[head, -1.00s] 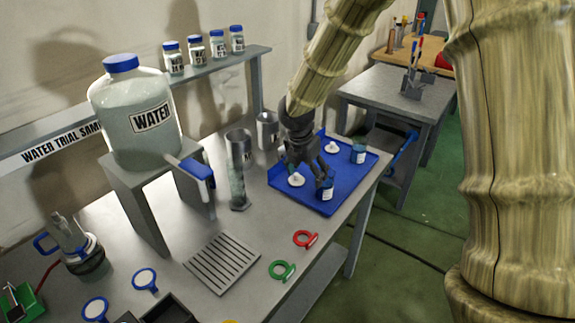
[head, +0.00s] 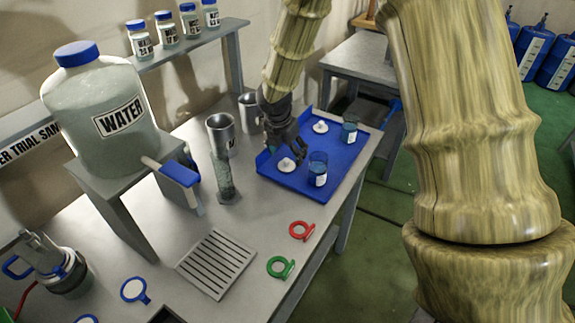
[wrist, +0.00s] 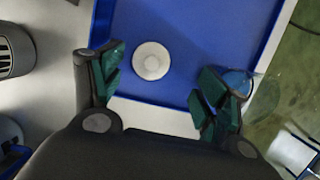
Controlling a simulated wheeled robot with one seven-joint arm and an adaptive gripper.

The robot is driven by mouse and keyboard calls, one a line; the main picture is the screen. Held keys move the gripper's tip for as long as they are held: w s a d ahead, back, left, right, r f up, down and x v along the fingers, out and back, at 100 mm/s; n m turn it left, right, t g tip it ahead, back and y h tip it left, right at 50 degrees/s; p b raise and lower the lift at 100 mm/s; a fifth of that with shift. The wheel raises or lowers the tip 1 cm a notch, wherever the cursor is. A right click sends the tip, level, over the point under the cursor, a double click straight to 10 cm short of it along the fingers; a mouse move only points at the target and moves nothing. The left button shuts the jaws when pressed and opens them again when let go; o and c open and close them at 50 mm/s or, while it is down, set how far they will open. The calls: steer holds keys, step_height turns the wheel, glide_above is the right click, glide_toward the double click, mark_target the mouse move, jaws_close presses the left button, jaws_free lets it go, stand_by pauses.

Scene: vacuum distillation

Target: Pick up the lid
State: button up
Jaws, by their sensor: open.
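Two white round lids lie on the blue tray (head: 333,183). The near lid (head: 287,165) is at the tray's left side and the far lid (head: 320,127) is farther back. My gripper (head: 290,150) is over the tray's left part, just above and behind the near lid. In the wrist view, a white lid (wrist: 151,60) lies ahead of and between the open fingers, nearer the left one. My gripper (wrist: 160,90) is open and holds nothing. A blue-tinted cup (head: 317,170) stands right of the near lid, and in the wrist view a clear cup (wrist: 238,82) is behind the right finger.
A second blue cup (head: 349,132) stands at the tray's back right. Metal cups (head: 221,135) and a glass cylinder (head: 226,178) stand left of the tray. A water tank (head: 105,110), a grey drain grate (head: 216,263) and red (head: 301,231) and green (head: 280,267) rings are nearby.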

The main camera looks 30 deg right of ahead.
mark_target(287, 160)
steer(key=shift+w+f, duration=0.9)
steer(key=shift+f, duration=0.15)
steer(key=shift+s+f+p, duration=0.1)
steer(key=shift+f+p, duration=0.25)
steer(key=shift+s+f, duration=0.4)
steer(key=shift+s, duration=0.05)
steer(key=shift+w+d+f+p, duration=0.15)
steer(key=shift+w+f, duration=0.2)
steer(key=shift+f, duration=0.25)
steer(key=shift+w+d+f+p, duration=0.15)
steer(key=shift+w+f, duration=0.15)
steer(key=shift+f, duration=0.25)
steer(key=shift+s+a+r, duration=0.1)
steer(key=shift+s+r, duration=0.15)
steer(key=shift+s, duration=0.05)
steer(key=shift+c, duration=0.2)
steer(key=shift+w+f, duration=0.15)
steer(key=c, duration=0.7)
steer(key=shift+c, duration=0.9)
